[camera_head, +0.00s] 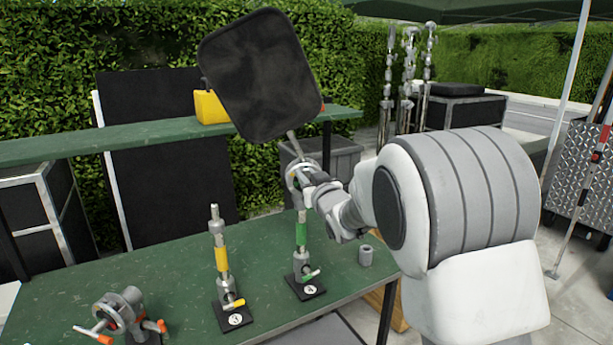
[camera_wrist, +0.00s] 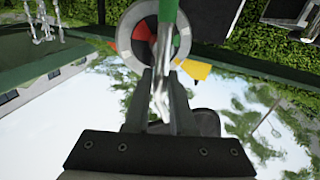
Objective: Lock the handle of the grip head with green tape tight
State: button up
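The grip head (camera_head: 302,172) with a large black flag (camera_head: 262,75) tilted above it tops a short stand with green tape (camera_head: 301,232). The stand's base is marked 4. My gripper (camera_head: 308,182) is at the grip head, partly hidden by my wrist. In the wrist view, the round head (camera_wrist: 140,35) shows red and grey faces beside a green part (camera_wrist: 181,32). The two dark fingers of my gripper (camera_wrist: 163,95) flank a silver metal piece (camera_wrist: 160,75). Whether they press on it is unclear. The handle cannot be clearly made out.
A yellow-taped stand (camera_head: 221,258) marked 3 stands left on the green table (camera_head: 90,285). A loose grip head with orange handles (camera_head: 122,315) is at the front left. A small grey cylinder (camera_head: 366,255) stands at the right edge. A green shelf (camera_head: 80,145) runs behind.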

grip_shut()
jog(key=shift+d+f+b, duration=0.1)
jog(key=shift+b, duration=0.25)
jog(key=d+f+m+t+b, duration=0.1)
jog(key=m+b, duration=0.4)
jog(key=m, duration=0.1)
jog(key=d+f+m+t+b, duration=0.1)
jog(key=m+b, duration=0.5)
jog(key=w+d+f+m+t+b, duration=0.1)
jog(key=m+b, duration=0.5)
jog(key=shift+d+f+h, duration=0.1)
jog(key=shift+d+h, duration=0.3)
jog(key=shift+o, duration=2.4)
grip_release()
jog(key=shift+s, duration=0.1)
